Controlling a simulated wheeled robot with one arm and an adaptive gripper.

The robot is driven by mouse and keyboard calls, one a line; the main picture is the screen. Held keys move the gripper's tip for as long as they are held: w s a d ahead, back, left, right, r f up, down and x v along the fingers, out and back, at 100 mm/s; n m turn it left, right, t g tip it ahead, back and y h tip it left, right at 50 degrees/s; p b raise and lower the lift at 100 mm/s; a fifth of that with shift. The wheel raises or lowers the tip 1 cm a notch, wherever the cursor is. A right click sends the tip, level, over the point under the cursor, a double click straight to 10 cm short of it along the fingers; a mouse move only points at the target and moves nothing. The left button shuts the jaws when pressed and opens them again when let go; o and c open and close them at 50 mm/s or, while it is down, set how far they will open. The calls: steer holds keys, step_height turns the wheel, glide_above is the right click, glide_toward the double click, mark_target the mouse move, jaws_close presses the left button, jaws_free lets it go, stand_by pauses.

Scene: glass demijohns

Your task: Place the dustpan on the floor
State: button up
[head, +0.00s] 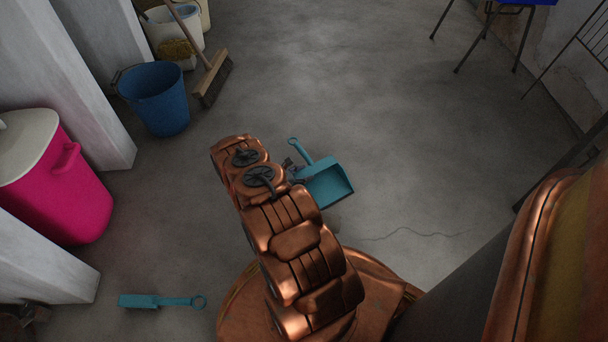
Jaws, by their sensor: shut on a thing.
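The teal dustpan (328,184) shows in the head view, just right of the end of my copper arm. Its handle points up and left, and its wide pan faces the lower right. My gripper (296,172) is at the dustpan's left side, mostly hidden by the arm's end, and is shut on the dustpan. The exact grip spot is partly hidden. I cannot tell how far the dustpan is above the grey concrete floor (400,130).
A teal brush (150,301) lies on the floor at lower left. A blue bucket (155,100), a broom (213,80) and a pink bin (60,190) stand on the left. A blue-topped table (525,3) is at upper right. The middle floor is clear.

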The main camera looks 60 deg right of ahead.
steer(key=shift+f, duration=0.15)
steer(key=o, duration=1.3)
steer(key=shift+c, duration=0.2)
